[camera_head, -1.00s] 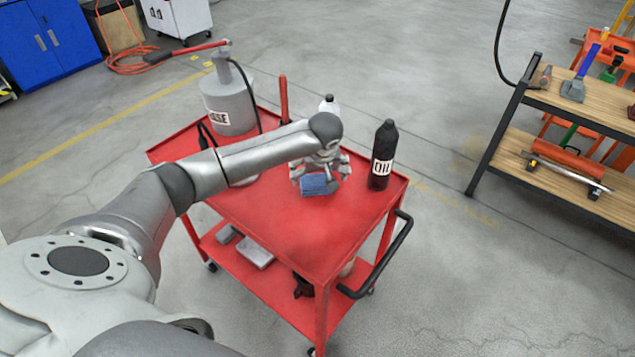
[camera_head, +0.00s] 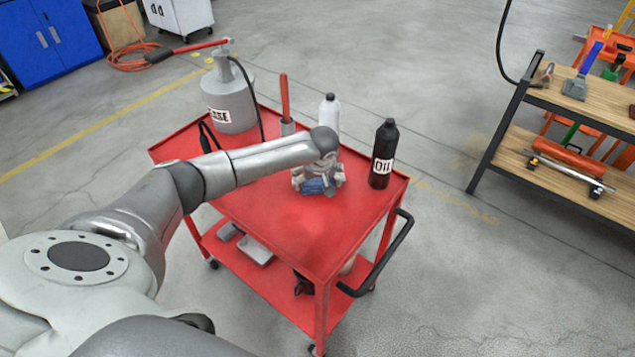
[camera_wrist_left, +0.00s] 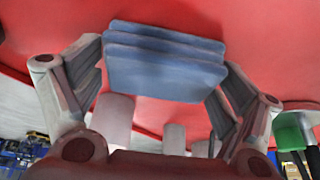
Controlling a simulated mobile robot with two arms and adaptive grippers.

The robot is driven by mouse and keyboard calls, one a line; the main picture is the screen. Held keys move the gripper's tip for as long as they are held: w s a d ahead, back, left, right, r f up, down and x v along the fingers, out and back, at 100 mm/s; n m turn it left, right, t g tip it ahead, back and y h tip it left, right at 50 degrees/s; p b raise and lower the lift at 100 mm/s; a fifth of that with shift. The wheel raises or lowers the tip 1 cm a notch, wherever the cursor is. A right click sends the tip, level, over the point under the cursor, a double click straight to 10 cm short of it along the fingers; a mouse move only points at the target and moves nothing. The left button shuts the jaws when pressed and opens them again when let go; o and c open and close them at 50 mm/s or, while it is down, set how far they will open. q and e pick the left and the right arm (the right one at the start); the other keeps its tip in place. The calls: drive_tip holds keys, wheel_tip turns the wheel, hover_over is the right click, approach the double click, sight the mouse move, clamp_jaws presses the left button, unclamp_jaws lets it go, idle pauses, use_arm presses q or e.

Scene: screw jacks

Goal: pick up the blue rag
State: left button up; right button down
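The blue rag (camera_head: 315,187) is a folded, layered pad on the red cart's top, near its middle. In the left wrist view the rag (camera_wrist_left: 165,62) shows its stacked folds between the two fingers. My left gripper (camera_head: 319,186) is over the rag from above, with one finger on each side. In the wrist view the left gripper (camera_wrist_left: 163,80) has its fingers spread wide, their pads close beside the rag's ends. Whether the pads touch it is hard to tell. My right gripper is not in view.
The red cart (camera_head: 310,235) also carries a black oil bottle (camera_head: 383,155) just right of the gripper, a white bottle (camera_head: 330,113) behind it, a red-handled tool (camera_head: 284,97) and a grey grease can (camera_head: 232,95). The cart's front top is clear. A wooden-shelved rack (camera_head: 560,170) stands right.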

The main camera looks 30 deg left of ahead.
use_arm(q)
drive_tip(key=c, duration=0.5)
drive_tip(key=shift+r, duration=0.15)
drive_tip(key=shift+r, duration=0.25)
wheel_tip(320, 180, up, 2)
drive_tip(key=shift+r+b, duration=0.25)
drive_tip(key=shift+b, duration=0.15)
drive_tip(key=s+a+r+b, duration=0.1)
drive_tip(key=s+r, duration=0.8)
drive_tip(key=s, duration=0.5)
drive_tip(key=shift+a+r, duration=0.35)
drive_tip(key=shift+a, duration=0.05)
